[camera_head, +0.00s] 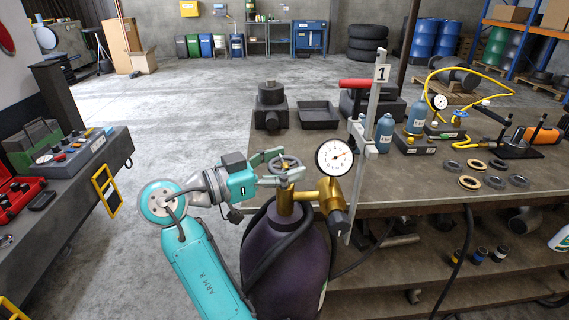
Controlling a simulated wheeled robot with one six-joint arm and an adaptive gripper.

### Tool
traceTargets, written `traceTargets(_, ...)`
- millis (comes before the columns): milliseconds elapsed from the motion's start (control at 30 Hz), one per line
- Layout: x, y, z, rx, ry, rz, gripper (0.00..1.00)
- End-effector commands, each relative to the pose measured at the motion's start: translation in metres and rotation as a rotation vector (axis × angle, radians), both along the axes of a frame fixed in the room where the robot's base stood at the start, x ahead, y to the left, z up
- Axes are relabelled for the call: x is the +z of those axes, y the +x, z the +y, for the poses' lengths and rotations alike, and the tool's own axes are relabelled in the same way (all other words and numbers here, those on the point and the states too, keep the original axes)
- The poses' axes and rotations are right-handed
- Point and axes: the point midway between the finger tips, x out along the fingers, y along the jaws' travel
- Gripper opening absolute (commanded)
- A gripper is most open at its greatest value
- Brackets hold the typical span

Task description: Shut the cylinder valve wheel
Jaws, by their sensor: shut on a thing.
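A dark purple gas cylinder (292,262) stands upright in front of the workbench. My gripper (283,167), on the teal arm, reaches in from the left and is shut on the valve wheel, with a finger on the near side and one on the far side. A round white pressure gauge (334,156) sits on the brass regulator (331,196) just right of the wheel. The fingers hide part of the wheel's rim.
The workbench (420,185) lies right behind the cylinder. A tall steel clamp bar (366,130) with a red handle stands at its near edge, close to the gauge. Dark hoses (262,262) hang around the cylinder. A side bench (75,185) with a control box is at left.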

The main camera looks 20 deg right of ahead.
Motion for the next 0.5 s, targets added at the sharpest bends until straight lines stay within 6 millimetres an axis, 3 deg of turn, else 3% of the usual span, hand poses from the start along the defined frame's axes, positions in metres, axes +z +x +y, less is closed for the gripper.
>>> traceTargets(500, -0.0001, 0.0010, 0.0000, -0.251, 0.001, 0.002, 0.37)
